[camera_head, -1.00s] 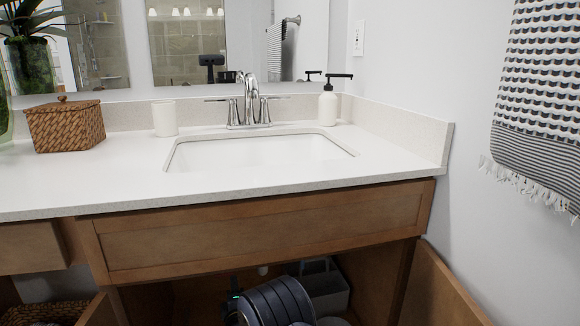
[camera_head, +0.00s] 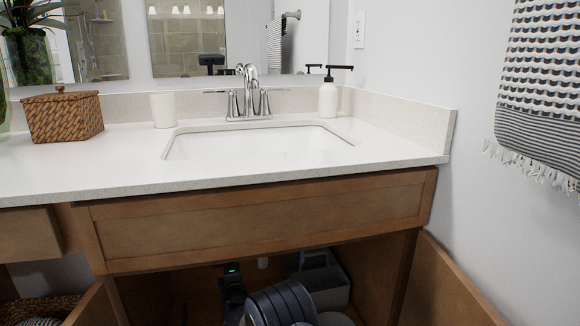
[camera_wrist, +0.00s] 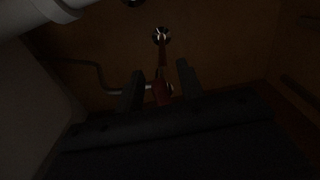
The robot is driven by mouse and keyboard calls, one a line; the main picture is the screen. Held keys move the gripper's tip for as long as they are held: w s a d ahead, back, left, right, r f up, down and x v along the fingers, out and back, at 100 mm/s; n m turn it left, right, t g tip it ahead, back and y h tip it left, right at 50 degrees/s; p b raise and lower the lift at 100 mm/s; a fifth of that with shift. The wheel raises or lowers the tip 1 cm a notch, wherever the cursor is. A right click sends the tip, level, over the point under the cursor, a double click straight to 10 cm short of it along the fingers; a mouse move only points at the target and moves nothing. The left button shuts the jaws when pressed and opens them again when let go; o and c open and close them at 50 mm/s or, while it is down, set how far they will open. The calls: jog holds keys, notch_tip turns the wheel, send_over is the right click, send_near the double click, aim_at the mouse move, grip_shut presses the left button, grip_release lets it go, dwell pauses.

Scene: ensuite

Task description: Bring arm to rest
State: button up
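My arm reaches into the open cabinet under the sink; its dark links with a small green light show at the bottom of the head view. My gripper (camera_wrist: 160,82) shows in the dark wrist view with its two dark fingers apart. A reddish part (camera_wrist: 162,92) appears between the fingers, seemingly behind them. A round metal pipe fitting (camera_wrist: 160,36) shows above it on the cabinet's back wall. The fingertips are hidden in the head view.
A grey caddy (camera_head: 325,283) stands inside the cabinet behind my arm. The open cabinet door (camera_head: 450,285) is on the right, another (camera_head: 92,308) on the left. The countertop (camera_head: 120,170) overhangs above. A pale pipe (camera_wrist: 40,12) crosses the wrist view's upper left.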

jog(key=n, duration=0.2)
jog(key=r+n, duration=0.1)
jog(key=n, duration=0.2)
jog(key=shift+s+a+r+n, duration=0.1)
jog(key=shift+a+r+n, duration=0.1)
jog(key=shift+r+n, duration=0.1)
dwell(0.4)
